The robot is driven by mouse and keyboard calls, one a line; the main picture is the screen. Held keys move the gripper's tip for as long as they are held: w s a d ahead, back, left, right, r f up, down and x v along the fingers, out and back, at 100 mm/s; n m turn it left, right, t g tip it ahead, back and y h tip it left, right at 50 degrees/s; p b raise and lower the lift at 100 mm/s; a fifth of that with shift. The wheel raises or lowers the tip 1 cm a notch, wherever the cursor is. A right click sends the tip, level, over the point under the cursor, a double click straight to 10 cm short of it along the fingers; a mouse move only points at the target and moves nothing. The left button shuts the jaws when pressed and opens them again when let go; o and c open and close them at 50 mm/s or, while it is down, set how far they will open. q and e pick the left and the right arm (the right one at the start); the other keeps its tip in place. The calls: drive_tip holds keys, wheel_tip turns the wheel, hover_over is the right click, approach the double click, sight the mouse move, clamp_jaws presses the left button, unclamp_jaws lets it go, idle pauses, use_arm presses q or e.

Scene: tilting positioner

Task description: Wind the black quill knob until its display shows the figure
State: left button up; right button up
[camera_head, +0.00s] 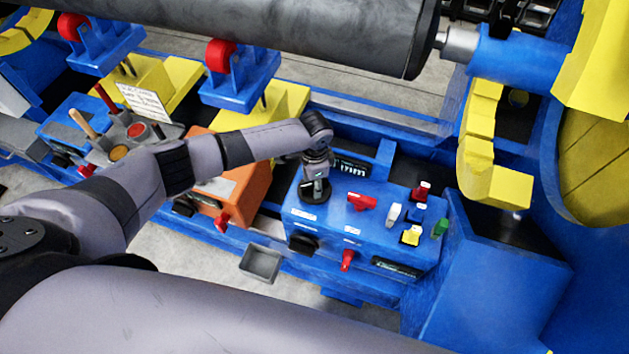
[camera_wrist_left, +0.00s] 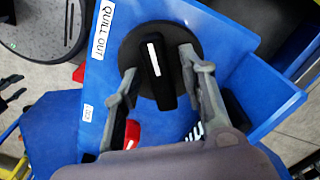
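The black quill knob (camera_wrist_left: 155,72) is a round dial with a raised bar and a white line, beside a "QUILL OUT" label (camera_wrist_left: 103,30) on the blue panel. In the head view the knob (camera_head: 313,192) is mostly under my left gripper (camera_head: 316,178). In the wrist view the left gripper's fingers (camera_wrist_left: 158,62) stand on either side of the bar. Whether they press on it, I cannot tell. A dark display (camera_head: 352,168) with white characters ending in "mm" lies behind the gripper, its figure partly hidden and unreadable.
Right of the knob are a red handle (camera_head: 361,201) and several small coloured switches. A red lever (camera_head: 347,260) and another dark display (camera_head: 397,267) are on the panel's front. An orange box (camera_head: 222,190) stands left. A large grey cylinder (camera_head: 290,30) runs across the top.

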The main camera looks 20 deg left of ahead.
use_arm(q)
clamp_jaws()
idle(0.3)
drive_tip(key=shift+m, duration=0.3)
drive_tip(key=m, duration=1.2)
drive_tip(key=shift+w, duration=0.1)
idle(0.5)
unclamp_jaws()
idle(0.4)
drive_tip(key=shift+r, duration=0.15)
